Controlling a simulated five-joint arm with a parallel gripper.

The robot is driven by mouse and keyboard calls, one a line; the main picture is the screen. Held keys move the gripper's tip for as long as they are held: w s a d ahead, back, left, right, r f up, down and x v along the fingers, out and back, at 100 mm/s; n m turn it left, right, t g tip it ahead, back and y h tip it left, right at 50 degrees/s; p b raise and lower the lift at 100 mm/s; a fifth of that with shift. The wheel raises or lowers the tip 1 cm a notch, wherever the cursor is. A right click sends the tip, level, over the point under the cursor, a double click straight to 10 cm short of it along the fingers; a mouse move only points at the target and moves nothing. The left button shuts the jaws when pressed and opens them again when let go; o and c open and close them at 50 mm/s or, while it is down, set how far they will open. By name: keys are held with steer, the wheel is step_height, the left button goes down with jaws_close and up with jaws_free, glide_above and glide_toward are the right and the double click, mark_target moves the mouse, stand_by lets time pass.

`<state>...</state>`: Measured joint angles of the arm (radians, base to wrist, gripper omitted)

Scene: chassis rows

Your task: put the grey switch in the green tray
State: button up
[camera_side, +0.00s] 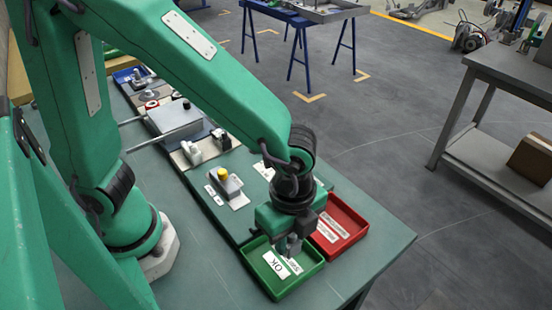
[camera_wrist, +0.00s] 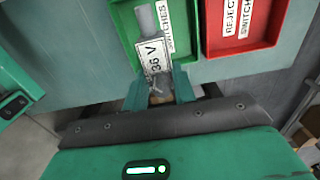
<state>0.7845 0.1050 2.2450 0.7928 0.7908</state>
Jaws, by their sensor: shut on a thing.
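My gripper (camera_side: 290,238) is shut on the grey switch and points down over the green tray (camera_side: 312,272) at the table's near right end. In the wrist view my gripper (camera_wrist: 158,88) holds the grey switch (camera_wrist: 147,22), with a white "36 V" plate on it, in front of the green tray (camera_wrist: 122,22). The switch overlaps the tray in both views. I cannot tell whether it touches the tray floor. The tray's white label is partly covered by the switch.
A red reject tray (camera_side: 357,228) stands right beside the green one. A grey unit with a yellow button (camera_side: 225,183) lies on the mat behind. A grey box (camera_side: 175,116) and small parts stand farther back. The table is bare left of the green tray.

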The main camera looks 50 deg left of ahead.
steer(key=shift+w+d+f, duration=0.1)
steer(key=shift+w+f, duration=0.1)
steer(key=shift+w, duration=0.05)
glide_above(290, 272)
steer(key=shift+f, duration=2.2)
steer(key=shift+f, duration=1.75)
steer(key=shift+f, duration=0.2)
steer(key=o, duration=1)
steer(key=shift+r, duration=0.1)
steer(key=shift+r, duration=6.1)
